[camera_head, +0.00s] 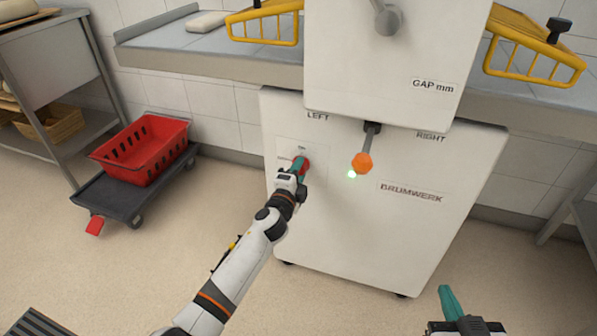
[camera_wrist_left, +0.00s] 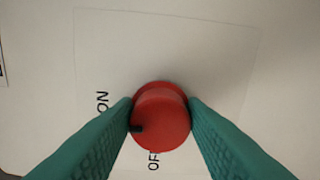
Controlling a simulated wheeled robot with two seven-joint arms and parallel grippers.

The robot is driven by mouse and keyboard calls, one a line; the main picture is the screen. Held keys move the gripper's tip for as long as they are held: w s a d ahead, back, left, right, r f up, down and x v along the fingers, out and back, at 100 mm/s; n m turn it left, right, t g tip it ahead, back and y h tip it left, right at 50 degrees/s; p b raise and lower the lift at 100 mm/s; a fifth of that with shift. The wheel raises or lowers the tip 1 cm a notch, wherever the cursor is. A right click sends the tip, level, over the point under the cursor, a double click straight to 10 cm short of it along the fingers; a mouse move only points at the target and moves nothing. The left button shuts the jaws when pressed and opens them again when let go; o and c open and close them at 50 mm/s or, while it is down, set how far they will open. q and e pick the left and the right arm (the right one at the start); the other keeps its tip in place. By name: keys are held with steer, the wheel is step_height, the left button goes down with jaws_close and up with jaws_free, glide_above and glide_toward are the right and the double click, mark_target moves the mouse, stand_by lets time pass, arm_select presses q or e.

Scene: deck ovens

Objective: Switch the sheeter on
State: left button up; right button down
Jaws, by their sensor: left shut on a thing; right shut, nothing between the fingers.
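The sheeter (camera_head: 400,220) is a big white machine marked BRUMWERK. A red round knob (camera_wrist_left: 160,115) sits on a pale label plate on its front, lower left, with ON and OFF printed beside it. A small dark mark on the knob points to the left side in the left wrist view. My left gripper (camera_head: 301,165) is shut on the knob, with one teal finger on each side of it. A small green-white light (camera_head: 351,174) glows on the front, near the orange-tipped lever (camera_head: 363,162). My right gripper (camera_head: 450,303) is shut and empty, low at the right, away from the machine.
Yellow guards (camera_head: 265,24) stand over the sheeter's side tables. A red crate (camera_head: 146,150) rests on a dark dolly (camera_head: 120,196) at the left, near a steel shelf (camera_head: 52,62). The floor in front of the machine is open.

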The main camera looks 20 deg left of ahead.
arm_select(q)
steer(key=shift+m, duration=0.6)
steer(key=o, duration=1)
steer(key=shift+s+a+p, duration=0.2)
steer(key=shift+s+p, duration=0.9)
steer(key=shift+s, duration=4.9)
arm_select(e)
steer(key=s+d+f+g+h, duration=0.1)
steer(key=s+d+f+g, duration=0.1)
steer(key=s+f+g, duration=0.3)
steer(key=shift+d+f+g+h, duration=0.25)
steer(key=shift+f+g+h, duration=0.05)
steer(key=shift+f, duration=0.45)
steer(key=shift+s, duration=0.1)
